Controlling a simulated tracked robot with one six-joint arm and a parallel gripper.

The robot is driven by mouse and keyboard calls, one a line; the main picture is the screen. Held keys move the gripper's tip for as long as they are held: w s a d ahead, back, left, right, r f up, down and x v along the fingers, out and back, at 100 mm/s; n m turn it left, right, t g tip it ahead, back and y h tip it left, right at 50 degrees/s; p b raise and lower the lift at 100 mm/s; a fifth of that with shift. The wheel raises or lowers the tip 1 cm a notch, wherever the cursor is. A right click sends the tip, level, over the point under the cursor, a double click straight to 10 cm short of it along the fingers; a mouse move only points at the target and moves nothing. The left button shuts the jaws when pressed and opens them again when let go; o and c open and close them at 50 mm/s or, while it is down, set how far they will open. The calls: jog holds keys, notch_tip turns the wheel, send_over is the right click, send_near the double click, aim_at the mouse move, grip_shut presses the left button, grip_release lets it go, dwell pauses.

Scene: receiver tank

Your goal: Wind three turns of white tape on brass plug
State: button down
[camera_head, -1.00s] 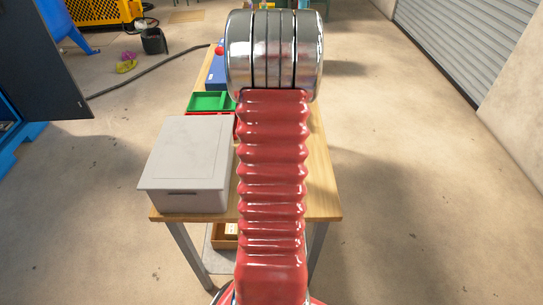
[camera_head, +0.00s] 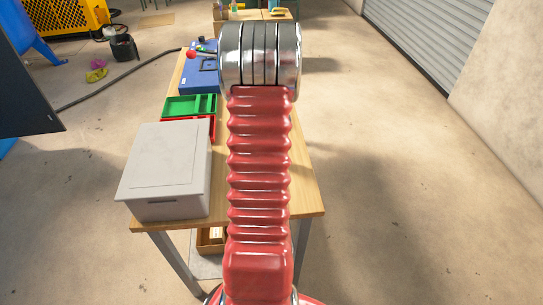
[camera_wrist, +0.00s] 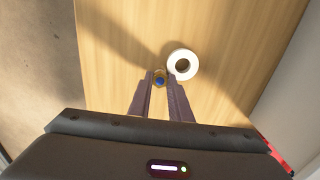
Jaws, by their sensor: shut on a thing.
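In the wrist view my gripper (camera_wrist: 160,82) points down at a wooden tabletop. Its two fingers are closed around a small brass-coloured piece with a blue centre, which looks like the brass plug (camera_wrist: 159,74). The fingers hide part of it, and I cannot tell whether any tape is on it. A white tape roll (camera_wrist: 190,70) with a dark centre hole is just right of the right fingertip, touching or very near it. In the head view my red ribbed arm hides my gripper, the plug and the tape.
On the wooden workbench (camera_head: 300,185) stand a grey lidded box (camera_head: 165,160), a green tray (camera_head: 185,106), a red tray (camera_head: 200,124) and a blue case (camera_head: 200,80). A brown box (camera_head: 208,240) sits below. The floor to the right is clear.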

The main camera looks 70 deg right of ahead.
jog(key=w, duration=0.3)
jog(key=shift+w+d, duration=0.1)
jog(key=shift+d, duration=0.05)
jog(key=w+a, duration=0.2)
jog(key=shift+w+a, duration=0.35)
jog(key=a, duration=0.3)
jog(key=shift+s+a, duration=0.35)
jog(key=shift+a, duration=0.05)
jog(key=s, duration=0.1)
jog(key=s+a, duration=0.1)
jog(key=s, duration=0.1)
jog(key=shift+s+a, duration=0.3)
jog(key=s+d, duration=0.1)
jog(key=s, duration=0.1)
jog(key=s+d, duration=0.1)
jog(key=shift+s+d, duration=0.35)
jog(key=d, duration=0.4)
jog(key=shift+w, duration=0.35)
jog(key=shift+w+d, duration=0.35)
jog(key=shift+w, duration=0.3)
jog(key=shift+w+d, duration=0.35)
jog(key=shift+w, duration=0.25)
jog(key=w, duration=0.2)
jog(key=w+a, duration=0.1)
jog(key=shift+w, duration=0.35)
notch_tip(320, 180, up, 6)
